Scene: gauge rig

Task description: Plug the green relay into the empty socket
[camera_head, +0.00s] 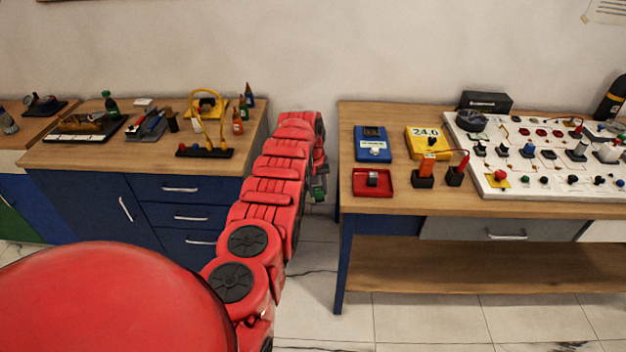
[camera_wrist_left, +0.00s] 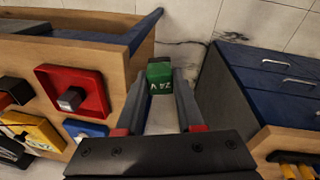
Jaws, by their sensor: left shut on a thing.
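The green relay (camera_wrist_left: 160,72) has white marks on it and sits between the fingertips of my left gripper (camera_wrist_left: 161,84) in the left wrist view. My left gripper is shut on it. In the head view my left gripper (camera_head: 319,178) is partly hidden behind my red arm, over the floor gap between the two benches; the green relay (camera_head: 319,194) shows there small. The white board (camera_head: 484,183) on the right bench carries several components and sockets; which socket is empty is too small to tell. My right gripper is not in view.
The right bench (camera_head: 404,203) also holds a red tray (camera_head: 358,189) with a grey block, a blue meter (camera_head: 372,156), a yellow meter (camera_head: 415,153) and two upright probes in holders. The left bench (camera_head: 60,159) holds tools and bottles. Bare wood lies along the right bench's front edge.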

